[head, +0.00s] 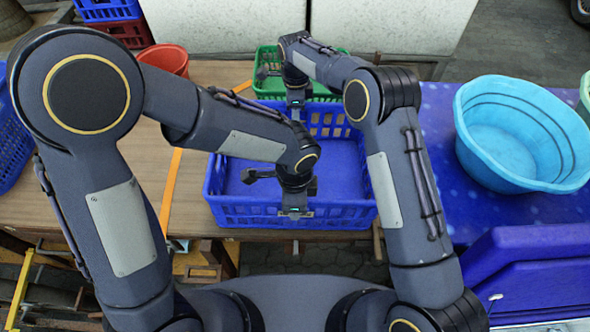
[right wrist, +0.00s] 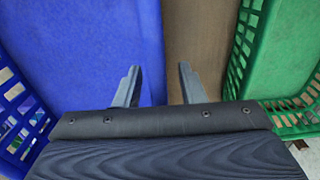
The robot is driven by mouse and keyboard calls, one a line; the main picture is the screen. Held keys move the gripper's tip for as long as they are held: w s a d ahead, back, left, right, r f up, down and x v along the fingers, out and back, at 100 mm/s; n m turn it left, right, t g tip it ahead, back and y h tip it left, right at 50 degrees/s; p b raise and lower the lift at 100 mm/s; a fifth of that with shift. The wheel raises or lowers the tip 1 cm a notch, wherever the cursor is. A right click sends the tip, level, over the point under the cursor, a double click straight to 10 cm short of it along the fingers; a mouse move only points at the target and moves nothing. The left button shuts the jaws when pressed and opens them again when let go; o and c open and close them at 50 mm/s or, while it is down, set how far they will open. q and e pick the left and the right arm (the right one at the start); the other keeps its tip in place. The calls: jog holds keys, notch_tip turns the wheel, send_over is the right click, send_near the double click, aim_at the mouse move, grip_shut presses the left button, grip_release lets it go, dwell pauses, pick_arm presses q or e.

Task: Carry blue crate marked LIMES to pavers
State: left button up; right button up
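The blue crate (head: 340,213) stands upright and empty on the wooden table, in the middle of the head view. No LIMES marking can be read. My left gripper (head: 295,213) is at the middle of its near rim, pointing down; its finger gap is not clear. My right gripper (head: 296,103) is at the crate's far side. In the right wrist view its fingers (right wrist: 157,88) are apart, one over the blue crate (right wrist: 80,60), the other over the brown strip beside it. Grey pavers (head: 320,260) show on the ground below the table's near edge.
A green crate (head: 267,58) stands just behind the blue one. A light-blue tub (head: 515,135) stands on the blue cloth (head: 432,110) at right. A red bucket (head: 165,58) is at back left. Bare wooden table (head: 190,205) lies left of the crate.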

pick_arm(q)
jog(key=shift+f, duration=0.35)
pick_arm(e)
jog(key=shift+f, duration=0.35)
pick_arm(q)
jog(key=shift+c, duration=0.5)
pick_arm(e)
jog(key=shift+c, duration=0.5)
pick_arm(q)
grip_shut()
pick_arm(e)
grip_shut()
pick_arm(q)
jog(key=shift+r, duration=0.1)
pick_arm(e)
jog(key=shift+r, duration=0.15)
